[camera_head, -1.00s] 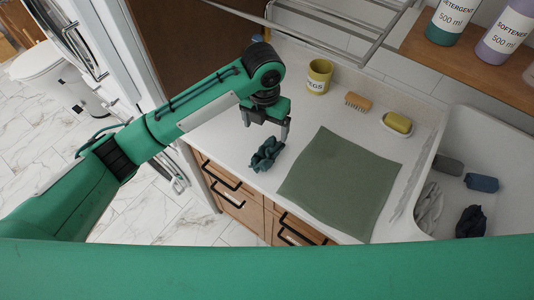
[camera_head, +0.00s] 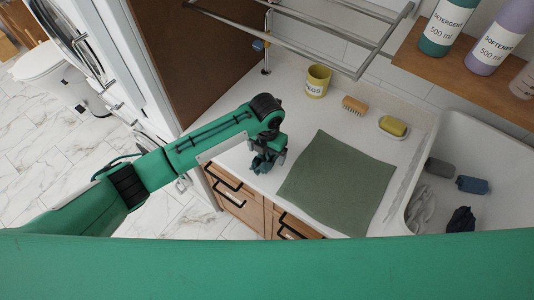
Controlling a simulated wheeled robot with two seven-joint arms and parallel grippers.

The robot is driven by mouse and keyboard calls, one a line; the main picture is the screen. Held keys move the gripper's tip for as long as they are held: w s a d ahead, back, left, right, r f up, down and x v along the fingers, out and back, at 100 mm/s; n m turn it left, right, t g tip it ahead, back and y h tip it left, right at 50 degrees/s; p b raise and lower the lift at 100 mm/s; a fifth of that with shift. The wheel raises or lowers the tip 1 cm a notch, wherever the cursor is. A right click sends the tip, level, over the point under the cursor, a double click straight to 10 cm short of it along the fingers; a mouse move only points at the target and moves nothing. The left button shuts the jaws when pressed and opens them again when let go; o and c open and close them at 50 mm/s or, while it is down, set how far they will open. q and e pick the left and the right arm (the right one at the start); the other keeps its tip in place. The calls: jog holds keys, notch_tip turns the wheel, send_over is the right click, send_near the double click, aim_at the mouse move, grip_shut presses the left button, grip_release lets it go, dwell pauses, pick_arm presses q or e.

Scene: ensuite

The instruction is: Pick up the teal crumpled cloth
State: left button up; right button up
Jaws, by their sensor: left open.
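The teal crumpled cloth (camera_head: 262,164) lies on the white countertop, near its front edge and left of a flat green mat. My left gripper (camera_head: 268,158) is down right at the cloth, coming from above. It is open, with its fingers around or just over the cloth; the gripper and wrist cover part of it, so I cannot tell whether they touch. My right gripper is not in view.
The green mat (camera_head: 338,182) lies flat on the counter. A yellow pegs cup (camera_head: 317,82), a brush (camera_head: 354,105) and a soap dish (camera_head: 393,128) stand behind it. A metal rack (camera_head: 330,45) hangs above.

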pick_arm(q)
jog(key=shift+f, duration=1.1)
jog(key=c, duration=1.1)
jog(key=shift+r, duration=0.1)
